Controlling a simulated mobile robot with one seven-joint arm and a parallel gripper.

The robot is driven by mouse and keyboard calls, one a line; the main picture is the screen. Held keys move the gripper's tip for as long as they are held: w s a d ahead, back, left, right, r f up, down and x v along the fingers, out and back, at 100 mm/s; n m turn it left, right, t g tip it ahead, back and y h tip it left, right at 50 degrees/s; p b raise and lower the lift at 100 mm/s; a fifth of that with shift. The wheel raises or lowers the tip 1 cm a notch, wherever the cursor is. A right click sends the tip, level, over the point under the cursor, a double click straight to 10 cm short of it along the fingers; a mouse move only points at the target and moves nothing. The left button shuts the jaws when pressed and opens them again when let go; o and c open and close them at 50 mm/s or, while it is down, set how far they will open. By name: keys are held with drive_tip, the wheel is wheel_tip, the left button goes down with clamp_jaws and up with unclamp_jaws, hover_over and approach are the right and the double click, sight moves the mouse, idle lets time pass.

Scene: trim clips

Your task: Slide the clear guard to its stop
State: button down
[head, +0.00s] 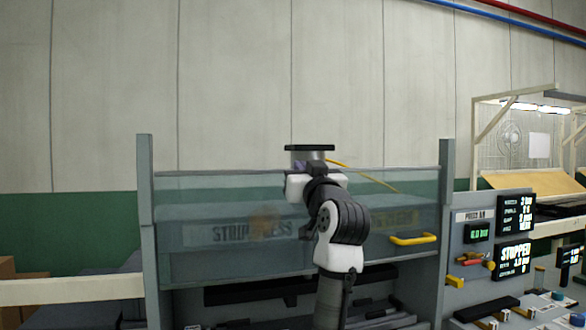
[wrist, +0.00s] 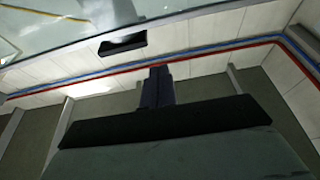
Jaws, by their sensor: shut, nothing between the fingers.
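The clear guard (head: 250,200) is a wide see-through pane between two grey posts, in front of the strip press. Its yellow handle (head: 413,240) is at the lower right of the pane. My arm stands in front of the guard. My gripper (wrist: 157,86) is shut and empty in the wrist view. In the head view the arm's end is near the guard's top edge, up and left of the handle and apart from it; the fingertips cannot be made out there. The handle cannot be made out in the wrist view.
The left post (head: 148,230) and right post (head: 446,205) frame the press. A control panel (head: 485,250) with lit displays, one reading STOPPED, stands to the right. A dark opening lies below the guard. A lit workbench (head: 540,185) is further right.

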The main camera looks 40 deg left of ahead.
drive_tip(key=r+p+x, duration=0.1)
drive_tip(key=p+x, duration=0.4)
drive_tip(key=x, duration=0.4)
drive_tip(key=shift+f+p, duration=0.45)
drive_tip(key=shift+f, duration=2)
drive_tip(key=shift+d, duration=0.1)
drive_tip(key=shift+f, duration=0.1)
